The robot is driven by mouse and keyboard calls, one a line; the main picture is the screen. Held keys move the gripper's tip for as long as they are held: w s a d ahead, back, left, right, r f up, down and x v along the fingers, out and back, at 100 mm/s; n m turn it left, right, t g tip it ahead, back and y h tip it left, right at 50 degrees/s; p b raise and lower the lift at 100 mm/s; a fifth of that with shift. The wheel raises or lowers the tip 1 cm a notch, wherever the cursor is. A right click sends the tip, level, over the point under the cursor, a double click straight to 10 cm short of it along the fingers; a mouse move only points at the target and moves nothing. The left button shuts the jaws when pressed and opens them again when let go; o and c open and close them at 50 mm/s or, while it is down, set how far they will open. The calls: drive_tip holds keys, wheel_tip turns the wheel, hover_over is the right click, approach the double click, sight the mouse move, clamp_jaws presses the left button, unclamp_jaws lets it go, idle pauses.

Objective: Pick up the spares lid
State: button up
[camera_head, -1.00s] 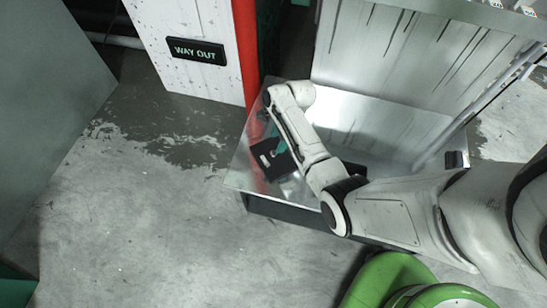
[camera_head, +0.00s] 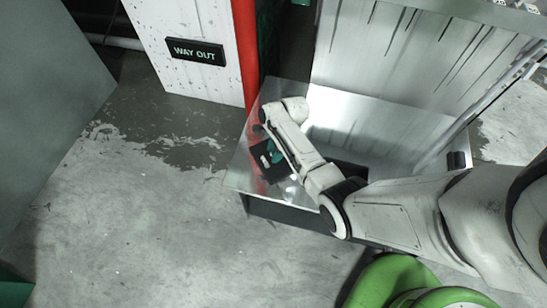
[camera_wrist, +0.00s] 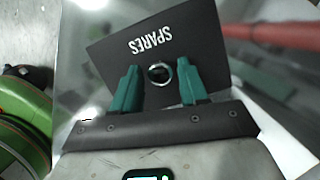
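The spares lid (camera_wrist: 190,30) is a dark flat plate with the upside-down word SPARES and a round metal ring (camera_wrist: 160,73) on it. It lies on the shiny metal surface, and part of the lid (camera_head: 262,158) shows in the head view beside my wrist. My gripper (camera_wrist: 160,80) has two green fingers, open, one on each side of the ring with a gap to each. The fingertips are over the lid; I cannot tell whether they touch it. In the head view my arm hides part of the lid and my gripper (camera_head: 274,152).
The metal bench (camera_head: 240,178) has a tall back panel (camera_head: 400,55) behind it. A red post (camera_head: 246,50) and a white wall with a WAY OUT sign (camera_head: 196,51) stand at the back left. The concrete floor (camera_head: 150,230) at left is clear.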

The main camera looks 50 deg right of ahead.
clamp_jaws()
drive_tip(key=shift+r, duration=0.1)
